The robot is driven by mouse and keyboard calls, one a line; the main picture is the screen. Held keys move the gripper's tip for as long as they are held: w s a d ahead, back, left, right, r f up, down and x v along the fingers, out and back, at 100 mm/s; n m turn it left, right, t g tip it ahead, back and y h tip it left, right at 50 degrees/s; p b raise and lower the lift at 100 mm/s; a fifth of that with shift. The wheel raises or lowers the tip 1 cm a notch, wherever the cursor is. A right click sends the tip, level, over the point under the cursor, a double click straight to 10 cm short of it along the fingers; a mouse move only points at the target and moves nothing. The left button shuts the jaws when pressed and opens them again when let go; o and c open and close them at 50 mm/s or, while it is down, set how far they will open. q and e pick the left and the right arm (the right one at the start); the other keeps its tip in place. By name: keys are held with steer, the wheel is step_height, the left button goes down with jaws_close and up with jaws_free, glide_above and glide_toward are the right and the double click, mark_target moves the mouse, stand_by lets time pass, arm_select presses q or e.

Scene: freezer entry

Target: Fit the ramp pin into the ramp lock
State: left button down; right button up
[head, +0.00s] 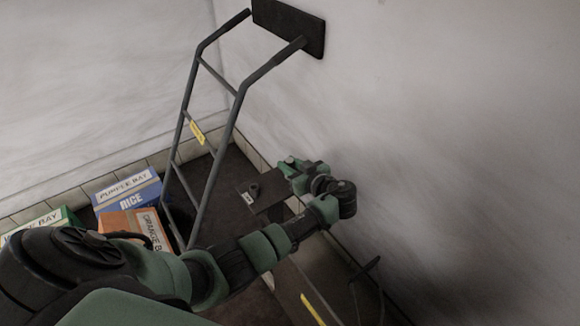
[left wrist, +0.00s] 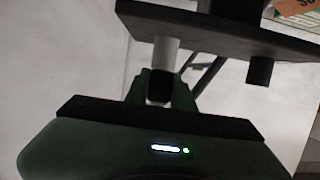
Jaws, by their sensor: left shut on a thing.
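My left gripper (head: 288,166) is beside the right wall, shut on what looks like the ramp pin, which its fingers mostly hide in the head view. In the left wrist view a pale cylinder with a dark end (left wrist: 165,58), likely the pin, stands between the green fingers (left wrist: 160,92) and meets a dark plate (left wrist: 215,32). In the head view a dark plate with a small raised fitting and white label, likely the ramp lock (head: 262,190), lies just left of the gripper. I cannot tell whether the pin is inside the lock. My right gripper is not in view.
A grey hand-truck-like frame (head: 207,130) stands left of the gripper, with a dark plate at its top against the wall. Blue (head: 127,197), orange (head: 135,222) and green (head: 45,222) bay boxes stand at left. A yellow-striped board (head: 300,290) lies below my arm.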

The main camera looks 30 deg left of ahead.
mark_target(289, 160)
arm_select(q)
steer(key=shift+b, duration=0.45)
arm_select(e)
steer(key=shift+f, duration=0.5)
arm_select(q)
steer(key=shift+r, duration=1.75)
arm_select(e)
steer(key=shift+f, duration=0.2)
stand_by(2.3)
